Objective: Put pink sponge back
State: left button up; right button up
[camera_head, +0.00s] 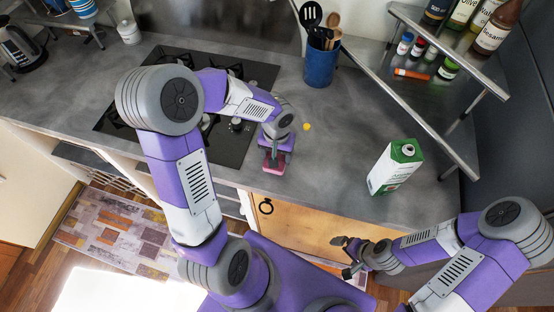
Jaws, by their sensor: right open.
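The pink sponge (274,169) is on or just above the grey counter near its front edge, right of the cooktop. My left gripper (276,157) points down right over the sponge and hides much of it. Whether its fingers are closed on the sponge cannot be told. My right gripper (346,256) is open and empty in front of the wooden cabinet door, below the counter edge.
A milk carton (395,167) stands on the counter to the right. A blue utensil pot (321,63) stands at the back, with a small yellow object (307,127) nearer. A metal shelf (425,92) holds bottles and jars. The black cooktop (233,143) lies left.

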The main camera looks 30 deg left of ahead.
pick_arm(q)
notch_tip(320, 180, down, 4)
jog(key=shift+s+r+b, duration=0.1)
jog(key=shift+r+b, duration=0.15)
jog(key=shift+b, duration=0.1)
jog(key=shift+f, duration=0.1)
jog(key=o, duration=1)
